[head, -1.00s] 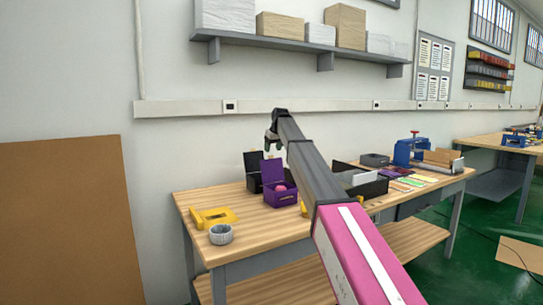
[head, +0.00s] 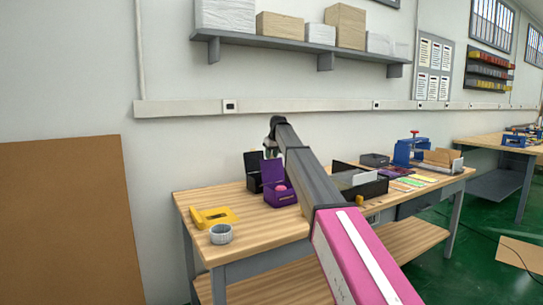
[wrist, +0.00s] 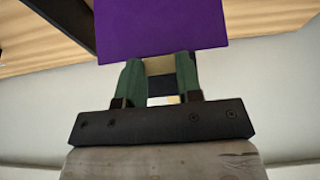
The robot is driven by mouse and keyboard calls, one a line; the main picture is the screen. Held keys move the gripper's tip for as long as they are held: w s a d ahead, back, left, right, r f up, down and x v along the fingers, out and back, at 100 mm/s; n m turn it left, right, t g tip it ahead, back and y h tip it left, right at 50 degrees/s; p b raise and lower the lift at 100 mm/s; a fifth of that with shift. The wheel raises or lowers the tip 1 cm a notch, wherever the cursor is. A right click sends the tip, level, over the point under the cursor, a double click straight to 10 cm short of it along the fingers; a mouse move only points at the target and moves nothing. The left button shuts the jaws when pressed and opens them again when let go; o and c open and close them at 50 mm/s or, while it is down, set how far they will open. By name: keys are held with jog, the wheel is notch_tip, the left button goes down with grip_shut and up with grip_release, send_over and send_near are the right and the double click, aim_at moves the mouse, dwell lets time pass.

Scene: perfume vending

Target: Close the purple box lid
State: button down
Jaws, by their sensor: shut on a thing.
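The purple box (head: 284,199) stands on the wooden table with its lid (head: 272,172) raised upright at the back. A pink round thing (head: 281,188) shows inside. My gripper (head: 270,154) is at the top edge of the raised lid, pointing down. In the wrist view the purple lid (wrist: 160,28) fills the top middle, and the green fingers (wrist: 158,68) meet its edge. They are shut on the lid, though the lid hides the fingertips. My arm covers the right side of the box.
A black box with an open lid (head: 252,166) stands just behind and left of the purple one. A yellow tool (head: 214,217) and a grey round bowl (head: 221,234) lie at the left. A black bin (head: 372,189) stands right of my arm.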

jog(key=shift+s+d+t+y, duration=0.3)
jog(key=shift+s+d+t, duration=0.15)
jog(key=shift+s, duration=0.4)
jog(key=t+y, duration=0.4)
jog(key=t, duration=0.1)
send_over(280, 194)
jog(key=w+d, duration=0.1)
jog(key=d, duration=0.3)
notch_tip(280, 194, down, 8)
jog(key=shift+s+d+f, duration=0.1)
jog(key=shift+s+f, duration=0.05)
jog(key=shift+f, duration=0.4)
jog(key=shift+s+d+f, duration=0.1)
jog(key=shift+s+f, duration=0.05)
jog(key=shift+f, duration=0.4)
